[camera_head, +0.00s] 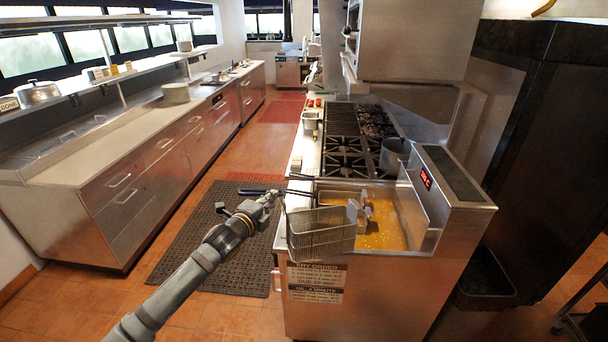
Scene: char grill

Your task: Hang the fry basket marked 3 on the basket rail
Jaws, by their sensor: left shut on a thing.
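A wire fry basket (320,238) is at the front left of the fryer, partly over the golden oil (385,230). I cannot read a number on it. My left gripper (271,197) reaches in from the left and is shut at the basket's handle end, beside the fryer's left edge. Its fingers hide the grasped part. Small grey parts (358,212) show behind the basket over the oil; I cannot tell what they are. I cannot make out the basket rail clearly. My right gripper is not in view.
The fryer's raised housing (450,185) with a red display stands right of the oil. Behind are burner grates (350,140) and a dark pot (395,153). A dark mat (205,240) covers the aisle floor; a long steel counter (130,165) lines the left.

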